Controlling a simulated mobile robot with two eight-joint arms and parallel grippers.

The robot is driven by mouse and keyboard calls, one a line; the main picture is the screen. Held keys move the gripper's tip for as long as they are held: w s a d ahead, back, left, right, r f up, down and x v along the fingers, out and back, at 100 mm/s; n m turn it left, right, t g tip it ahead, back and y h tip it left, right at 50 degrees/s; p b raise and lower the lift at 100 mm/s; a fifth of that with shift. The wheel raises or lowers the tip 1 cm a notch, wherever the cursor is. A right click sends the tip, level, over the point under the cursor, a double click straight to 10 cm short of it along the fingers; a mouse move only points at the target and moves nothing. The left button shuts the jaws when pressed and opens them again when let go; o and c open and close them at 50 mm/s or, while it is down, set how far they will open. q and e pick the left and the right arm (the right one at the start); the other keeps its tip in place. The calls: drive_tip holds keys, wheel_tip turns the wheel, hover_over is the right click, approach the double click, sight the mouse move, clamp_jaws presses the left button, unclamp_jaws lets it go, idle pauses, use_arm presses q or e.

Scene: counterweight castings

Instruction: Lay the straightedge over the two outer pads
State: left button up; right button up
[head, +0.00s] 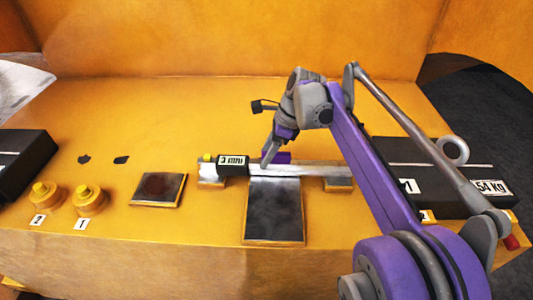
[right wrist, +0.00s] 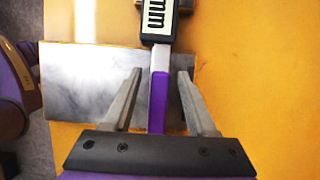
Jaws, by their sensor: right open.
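The straightedge (head: 318,169) is a pale metal bar with a purple grip (head: 284,158) and a black box (head: 233,165) near its left end. It lies across the left outer pad (head: 212,182) and the right outer pad (head: 338,185), passing over the larger dark middle plate (head: 273,210). Whether it touches both pads fully is hard to tell. My right gripper (head: 268,160) is at the purple grip. In the right wrist view its fingers (right wrist: 160,72) are open, one on each side of the purple grip (right wrist: 158,105), with gaps. My left gripper is out of view.
A dark square plate (head: 158,189) and two yellow knobbed weights (head: 90,201) stand to the left. A black block (head: 22,160) is at the far left. A large black casting (head: 440,180) with a ring is at the right. The table's back is mostly clear.

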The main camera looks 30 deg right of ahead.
drive_tip(key=p+v, duration=0.1)
drive_tip(key=v, duration=1.1)
